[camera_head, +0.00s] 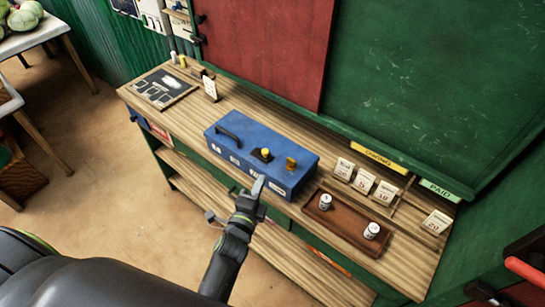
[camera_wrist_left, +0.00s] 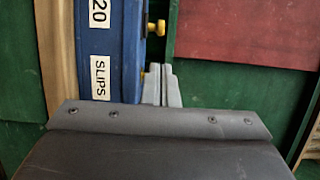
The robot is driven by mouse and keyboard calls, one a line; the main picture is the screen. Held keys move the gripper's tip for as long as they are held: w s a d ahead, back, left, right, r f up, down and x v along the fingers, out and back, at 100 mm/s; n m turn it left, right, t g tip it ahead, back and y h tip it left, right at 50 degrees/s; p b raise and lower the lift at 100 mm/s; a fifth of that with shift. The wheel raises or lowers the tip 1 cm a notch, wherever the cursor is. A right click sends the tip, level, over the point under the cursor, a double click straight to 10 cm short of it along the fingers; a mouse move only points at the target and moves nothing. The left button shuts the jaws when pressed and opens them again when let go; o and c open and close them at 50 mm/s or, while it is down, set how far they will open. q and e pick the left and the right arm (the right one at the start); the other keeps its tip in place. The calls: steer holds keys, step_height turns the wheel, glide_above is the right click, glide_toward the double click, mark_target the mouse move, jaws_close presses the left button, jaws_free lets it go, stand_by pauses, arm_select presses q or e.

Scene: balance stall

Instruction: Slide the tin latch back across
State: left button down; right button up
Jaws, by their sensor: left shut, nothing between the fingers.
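The tin is a blue metal box (camera_head: 228,146) with a dark carry handle on its lid and white labels along its front. On its lid are a yellow knob on a dark plate (camera_head: 265,154) and a brass-coloured upright piece (camera_head: 291,164); I cannot tell which is the latch. My left gripper (camera_head: 258,186) is shut and empty at the tin's front edge, near the right end. In the left wrist view its fingers (camera_wrist_left: 162,85) are together beside the blue tin (camera_wrist_left: 125,50), with a yellow knob (camera_wrist_left: 160,28) beyond them. Whether they touch the tin is unclear.
The tin stands on a wooden counter (camera_head: 190,115). To its right are a brown tray (camera_head: 345,222) with two small cans and several white price cards (camera_head: 365,181). A dark board (camera_head: 163,87) lies at the left. A green board (camera_head: 430,90) rises behind.

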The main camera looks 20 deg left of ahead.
mark_target(262, 154)
arm_select(q)
steer(key=w+b, duration=0.3)
steer(key=w, duration=0.6)
steer(key=shift+w+d+f+b, duration=0.1)
steer(key=shift+f+b, duration=0.05)
steer(key=shift+b, duration=0.15)
steer(key=shift+w, duration=0.4)
steer(key=shift+w+a, duration=0.3)
steer(key=shift+a, duration=0.5)
steer(key=shift+w+a, duration=0.3)
steer(key=shift+a, duration=0.5)
steer(key=shift+s, duration=0.1)
